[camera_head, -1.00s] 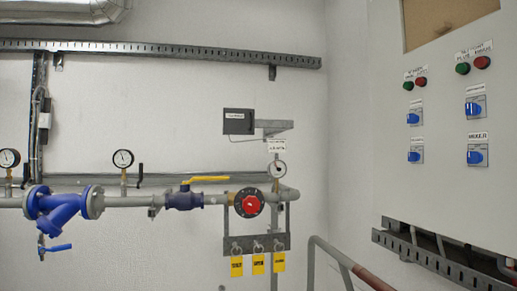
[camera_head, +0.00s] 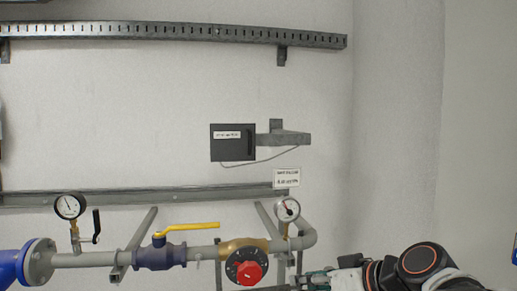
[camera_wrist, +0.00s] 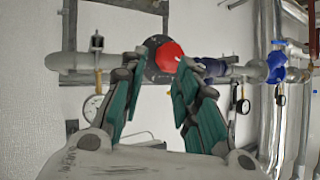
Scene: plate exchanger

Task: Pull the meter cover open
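The meter cover (camera_head: 221,149) is the dark grey front of a small box on the wall, with a white label and a dark upright handle near its right edge. It looks shut. My gripper (camera_head: 308,280) shows at the bottom edge of the head view, below and right of the meter box and apart from it. In the wrist view my gripper (camera_wrist: 158,72) has its two teal-padded fingers spread, with nothing held between them. I cannot make out the meter cover in the wrist view.
A pipe with a red-knobbed valve (camera_head: 248,272), a yellow-handled valve (camera_head: 190,227) and gauges (camera_head: 70,206) (camera_head: 287,209) runs below the meter. A metal bracket (camera_head: 284,139) is beside it. The wrist view appears upside down, with the red knob (camera_wrist: 169,57) beyond the fingers. Wall space right of the bracket is clear.

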